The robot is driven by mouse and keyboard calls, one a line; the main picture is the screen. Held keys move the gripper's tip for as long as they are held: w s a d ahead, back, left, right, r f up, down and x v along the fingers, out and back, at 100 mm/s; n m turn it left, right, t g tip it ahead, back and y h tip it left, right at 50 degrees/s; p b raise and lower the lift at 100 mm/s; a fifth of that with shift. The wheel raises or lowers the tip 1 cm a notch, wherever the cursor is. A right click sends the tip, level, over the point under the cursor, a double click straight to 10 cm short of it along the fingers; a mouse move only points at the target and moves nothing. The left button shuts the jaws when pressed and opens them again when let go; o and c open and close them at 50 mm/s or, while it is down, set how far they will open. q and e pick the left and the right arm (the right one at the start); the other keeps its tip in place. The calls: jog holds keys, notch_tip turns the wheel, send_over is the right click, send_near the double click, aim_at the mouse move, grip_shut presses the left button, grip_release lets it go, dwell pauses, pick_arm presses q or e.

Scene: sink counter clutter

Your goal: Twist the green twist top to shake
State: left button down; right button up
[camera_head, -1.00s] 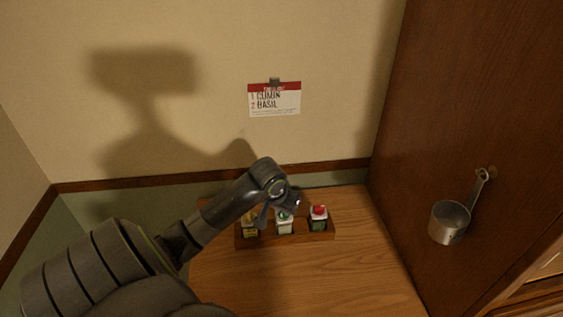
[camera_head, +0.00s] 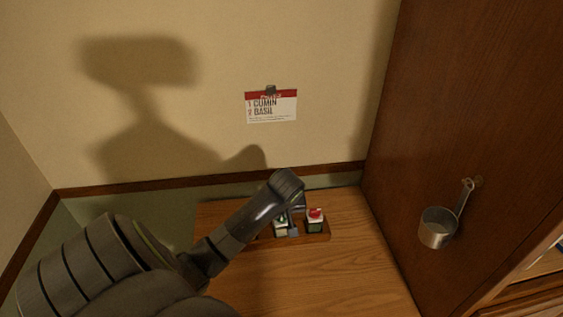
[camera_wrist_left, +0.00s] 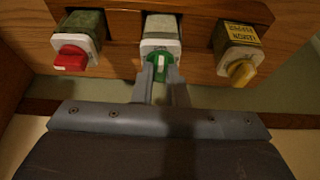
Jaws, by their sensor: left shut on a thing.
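The green twist top (camera_wrist_left: 160,66) is on the middle spice jar (camera_wrist_left: 161,36), which has a white collar. In the left wrist view my left gripper (camera_wrist_left: 160,77) is shut on the green top, with a finger on each side of it. The white mark on the top runs roughly in line with the fingers. In the head view the middle jar (camera_head: 281,228) sits in the rack, partly hidden by my left gripper (camera_head: 290,225) and arm. My right gripper is not in view.
A wooden rack (camera_wrist_left: 118,57) holds the jars. The red-topped jar (camera_head: 315,219) and the yellow-topped jar (camera_wrist_left: 238,48) flank the middle one. A card (camera_head: 271,106) on the wall reads cumin, basil. A metal cup (camera_head: 438,228) hangs at right. The front counter (camera_head: 340,275) is clear.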

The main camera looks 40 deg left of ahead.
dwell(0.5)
pick_arm(q)
jog(key=c, duration=1.4)
grip_release()
jog(key=shift+c, duration=0.2)
jog(key=shift+r, duration=0.1)
